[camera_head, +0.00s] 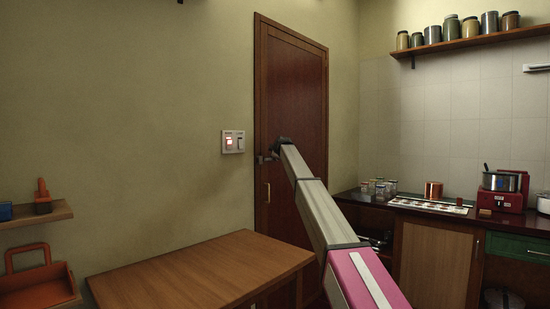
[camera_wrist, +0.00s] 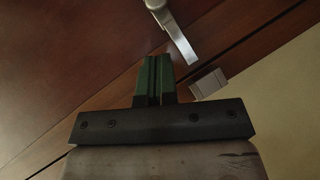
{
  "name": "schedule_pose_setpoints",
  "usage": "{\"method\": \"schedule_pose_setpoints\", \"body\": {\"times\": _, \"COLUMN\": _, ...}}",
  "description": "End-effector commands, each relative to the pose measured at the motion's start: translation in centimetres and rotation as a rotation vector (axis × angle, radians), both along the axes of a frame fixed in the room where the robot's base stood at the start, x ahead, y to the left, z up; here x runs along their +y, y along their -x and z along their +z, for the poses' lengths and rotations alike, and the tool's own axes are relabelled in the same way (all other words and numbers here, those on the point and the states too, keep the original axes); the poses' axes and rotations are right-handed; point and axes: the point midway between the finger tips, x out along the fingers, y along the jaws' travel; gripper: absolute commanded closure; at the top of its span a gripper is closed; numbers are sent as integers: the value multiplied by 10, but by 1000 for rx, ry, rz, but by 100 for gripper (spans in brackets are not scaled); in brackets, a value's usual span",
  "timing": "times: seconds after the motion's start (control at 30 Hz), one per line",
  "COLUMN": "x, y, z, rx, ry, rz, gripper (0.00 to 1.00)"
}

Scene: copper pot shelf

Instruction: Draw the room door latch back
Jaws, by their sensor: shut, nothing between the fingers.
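The brown wooden room door (camera_head: 297,95) stands closed in its frame on the far wall. In the wrist view a silver lever (camera_wrist: 182,42) with a round pivot is on the door (camera_wrist: 85,60), apparently the latch. Its free end points towards a pale grey block (camera_wrist: 208,83) across the dark door seam. My gripper (camera_head: 265,158) is at the door's left edge in the head view, hiding part of that area. In the wrist view its green fingers (camera_wrist: 157,62) are shut and empty, just beside the lever; I cannot tell whether they touch it.
A light switch panel (camera_head: 233,141) is on the wall left of the door. A wooden table (camera_head: 205,275) stands in front. Small shelves (camera_head: 40,215) are at the left.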

Motion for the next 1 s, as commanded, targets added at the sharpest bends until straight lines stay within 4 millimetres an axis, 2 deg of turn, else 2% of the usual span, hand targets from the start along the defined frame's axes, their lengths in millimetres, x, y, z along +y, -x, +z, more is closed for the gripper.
{"method": "schedule_pose_setpoints", "body": {"times": 0.03, "x": -4, "y": 15, "z": 2, "rx": 0, "ry": 0, "rz": 1, "gripper": 100}}
{"method": "schedule_pose_setpoints", "body": {"times": 0.2, "x": -16, "y": 46, "z": 14, "rx": -1, "ry": -1, "rz": 1, "gripper": 100}}
{"method": "schedule_pose_setpoints", "body": {"times": 0.37, "x": -23, "y": 64, "z": 21, "rx": 1, "ry": 0, "rz": 1, "gripper": 100}}
{"method": "schedule_pose_setpoints", "body": {"times": 1.0, "x": -24, "y": 67, "z": 23, "rx": 1, "ry": 0, "rz": 1, "gripper": 100}}
